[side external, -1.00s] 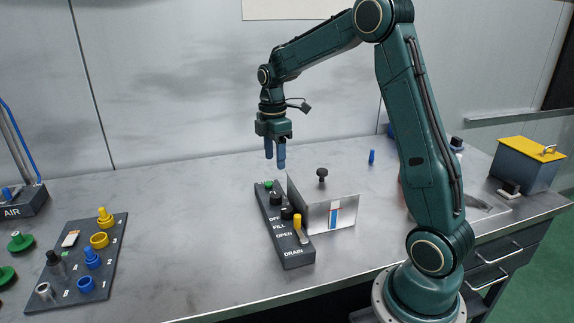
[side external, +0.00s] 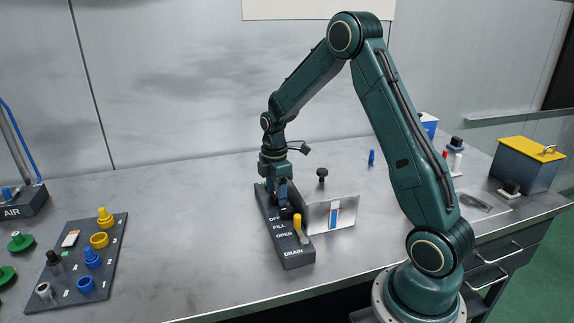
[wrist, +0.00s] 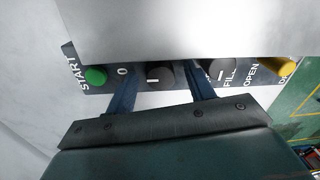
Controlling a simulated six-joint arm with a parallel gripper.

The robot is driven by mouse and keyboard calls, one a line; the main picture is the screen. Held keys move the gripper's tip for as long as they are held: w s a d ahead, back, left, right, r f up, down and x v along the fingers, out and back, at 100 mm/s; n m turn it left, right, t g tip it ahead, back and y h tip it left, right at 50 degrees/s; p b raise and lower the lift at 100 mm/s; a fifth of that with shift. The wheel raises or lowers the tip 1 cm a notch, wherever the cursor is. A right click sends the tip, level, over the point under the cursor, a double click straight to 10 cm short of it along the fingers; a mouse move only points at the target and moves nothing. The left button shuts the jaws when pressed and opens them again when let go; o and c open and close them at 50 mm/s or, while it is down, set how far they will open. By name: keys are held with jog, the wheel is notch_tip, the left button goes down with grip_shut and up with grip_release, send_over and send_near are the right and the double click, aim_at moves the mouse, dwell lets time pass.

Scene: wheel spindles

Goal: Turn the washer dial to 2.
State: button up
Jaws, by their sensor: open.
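A dark control panel (side external: 297,262) stands on the bench. In the wrist view it carries a green START button (wrist: 95,76), a round black dial (wrist: 160,76) beside a "0" mark, a second black knob (wrist: 220,70) by the FILL label, and a yellow lever (wrist: 283,66). My gripper (side external: 283,204) is down at the panel, jaws open. In the wrist view its two fingers (wrist: 163,76) stand on either side of the dial with the "0". I cannot tell whether they touch it. A "2" mark is not visible; the fingers and a metal plate cover parts of the panel.
An upright metal plate (side external: 343,212) stands right beside the panel. A black-topped post (side external: 322,173) rises behind it. A tray of coloured parts (side external: 110,255) lies at the left. The bench between tray and panel is clear.

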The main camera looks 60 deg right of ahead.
jog(key=c, duration=1)
jog(key=shift+o, duration=0.2)
jog(key=shift+m, duration=0.4)
jog(key=m, duration=1)
jog(key=shift+s+a+m, duration=0.1)
jog(key=shift+m, duration=0.2)
jog(key=m, duration=0.6)
jog(key=shift+a+t, duration=0.1)
jog(key=shift+t, duration=0.2)
jog(key=m, duration=0.6)
jog(key=shift+m, duration=0.3)
